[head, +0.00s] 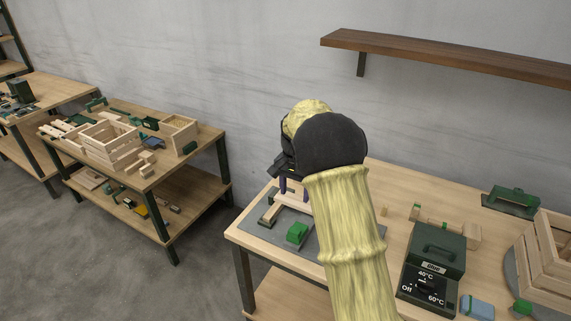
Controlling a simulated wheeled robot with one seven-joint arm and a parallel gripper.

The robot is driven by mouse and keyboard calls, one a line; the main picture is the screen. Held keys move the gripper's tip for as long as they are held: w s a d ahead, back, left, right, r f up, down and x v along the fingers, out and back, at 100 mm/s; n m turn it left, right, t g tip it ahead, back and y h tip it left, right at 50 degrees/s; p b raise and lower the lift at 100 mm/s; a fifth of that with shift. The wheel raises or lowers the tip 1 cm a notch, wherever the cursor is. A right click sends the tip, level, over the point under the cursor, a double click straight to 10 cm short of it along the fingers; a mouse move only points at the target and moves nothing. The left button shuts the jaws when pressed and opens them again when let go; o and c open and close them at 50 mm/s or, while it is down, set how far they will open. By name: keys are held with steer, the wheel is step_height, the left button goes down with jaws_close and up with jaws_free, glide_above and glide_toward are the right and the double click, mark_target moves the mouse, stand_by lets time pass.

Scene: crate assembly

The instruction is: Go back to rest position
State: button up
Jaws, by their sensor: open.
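My gripper (284,189) is at the end of my arm, over the left part of the nearer workbench (258,228). Its dark fingertips point down, just above a pale wooden piece (290,199) on a grey mat (272,239). The jaws are open. Whether the fingers touch the piece cannot be told. My arm hides part of the mat and the middle of the bench.
A green block (297,233) lies on the mat. A dark control box (430,272) and a wooden crate (546,262) stand to the right. A brown shelf (450,57) is on the wall above. A second bench (200,143) with crates stands left, across a floor gap.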

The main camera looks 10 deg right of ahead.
steer(key=s+d+n+t, duration=0.1)
steer(key=s+n, duration=0.2)
steer(key=s, duration=1)
steer(key=s+d+n+t, duration=0.1)
steer(key=s+n, duration=0.3)
steer(key=s, duration=1)
steer(key=shift+d+r+t, duration=0.15)
steer(key=shift+d+t, duration=0.15)
steer(key=shift+d, duration=0.5)
steer(key=shift+s, duration=0.15)
